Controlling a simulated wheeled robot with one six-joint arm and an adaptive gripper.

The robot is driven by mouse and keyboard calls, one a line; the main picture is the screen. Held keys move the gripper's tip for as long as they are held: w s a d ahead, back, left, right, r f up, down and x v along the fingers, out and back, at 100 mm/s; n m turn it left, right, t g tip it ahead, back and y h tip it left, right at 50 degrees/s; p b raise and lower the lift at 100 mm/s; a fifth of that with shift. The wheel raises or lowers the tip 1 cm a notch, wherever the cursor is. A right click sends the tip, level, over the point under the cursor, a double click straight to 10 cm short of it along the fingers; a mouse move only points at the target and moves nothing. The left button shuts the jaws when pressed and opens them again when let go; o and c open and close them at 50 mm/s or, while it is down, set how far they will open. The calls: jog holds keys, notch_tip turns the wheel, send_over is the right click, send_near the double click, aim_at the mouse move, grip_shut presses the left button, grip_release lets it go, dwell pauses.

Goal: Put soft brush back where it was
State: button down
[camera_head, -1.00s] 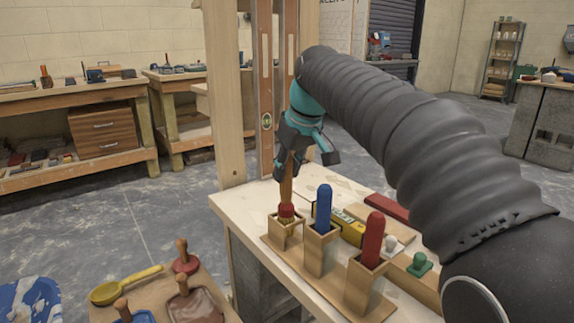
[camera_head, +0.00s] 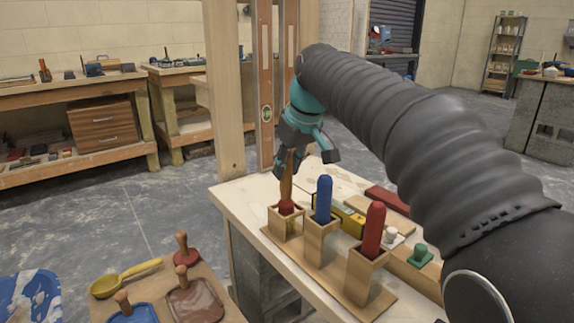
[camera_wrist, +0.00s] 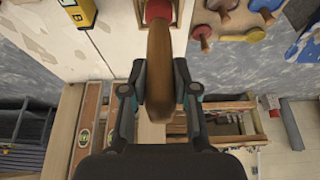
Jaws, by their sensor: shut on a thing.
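The soft brush (camera_head: 287,186) has a brown wooden handle and a red collar. It stands upright with its lower end inside the leftmost wooden holder (camera_head: 286,226); its bristles are hidden by the holder walls. My gripper (camera_head: 288,165) is shut on the upper handle, above the holder. In the wrist view the brush handle (camera_wrist: 160,60) lies between the fingers of my gripper (camera_wrist: 160,88), with the red collar (camera_wrist: 158,11) at the top edge in the holder opening. I cannot tell whether the brush touches the holder's bottom.
Two more holders on the same board hold a blue-handled tool (camera_head: 323,200) and a red-handled tool (camera_head: 373,230). A yellow level (camera_head: 352,224), a green knob (camera_head: 420,254) and a red block (camera_head: 388,201) lie behind. A wooden post (camera_head: 226,100) stands left of my gripper.

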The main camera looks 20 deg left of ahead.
jog(key=shift+f, duration=0.3)
jog(key=c, duration=0.8)
grip_release()
jog(key=v, duration=1.2)
